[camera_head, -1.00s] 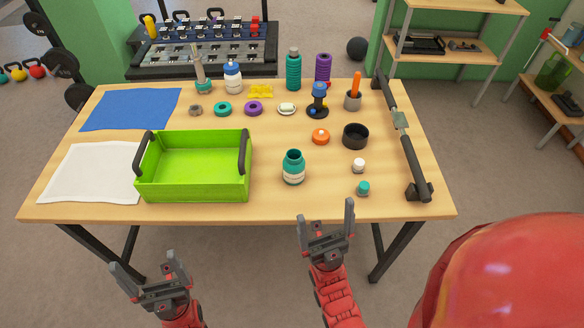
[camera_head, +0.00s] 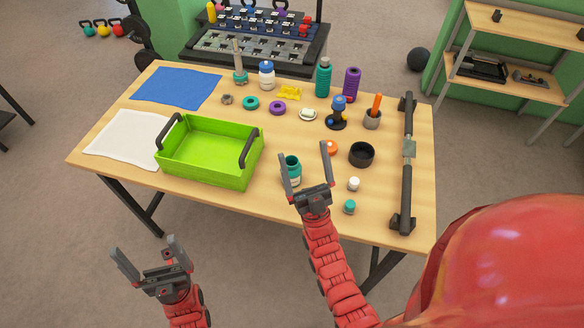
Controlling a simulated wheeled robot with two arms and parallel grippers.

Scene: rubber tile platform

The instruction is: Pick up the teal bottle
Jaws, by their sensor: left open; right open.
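A tall ribbed teal bottle (camera_head: 323,80) stands upright at the back of the table (camera_head: 225,205), left of a purple ribbed roller (camera_head: 351,84). A short, wide teal bottle (camera_head: 291,166) with an open top and pale label stands near the front edge, right of the green tray. My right gripper (camera_head: 304,151) is open and empty, its fingers overlapping the short bottle in the picture; I cannot tell whether they touch it. My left gripper (camera_head: 144,245) is open and empty, off the table's front-left side, away from both bottles.
The green tray (camera_head: 207,172) with black handles stands front left. A black bar (camera_head: 407,170) lines the right edge.

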